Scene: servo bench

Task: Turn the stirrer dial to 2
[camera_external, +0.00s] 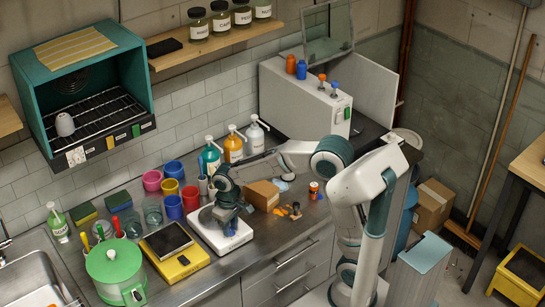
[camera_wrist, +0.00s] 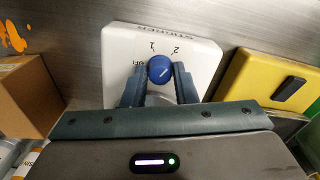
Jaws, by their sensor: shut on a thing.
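The stirrer (camera_wrist: 193,30) is a white box with a blue round dial (camera_wrist: 160,68) on its face. The marks OFF, 1 and 2 surround the dial and appear upside down in the wrist view. The dial has a pale pointer line, slanted; I cannot tell exactly which mark it points to. My gripper (camera_wrist: 159,78) is shut on the dial, one finger on each side. In the external view the stirrer (camera_external: 237,241) stands on the steel bench under my gripper (camera_external: 228,226), which hides the dial.
A yellow scale (camera_external: 185,266) stands close left of the stirrer, with a green pot (camera_external: 116,268) beyond it. A cardboard box (camera_external: 262,194) lies close to the right of my gripper. Coloured cups, including a red one (camera_external: 190,197), stand behind. Small orange parts (camera_external: 291,212) lie on the right.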

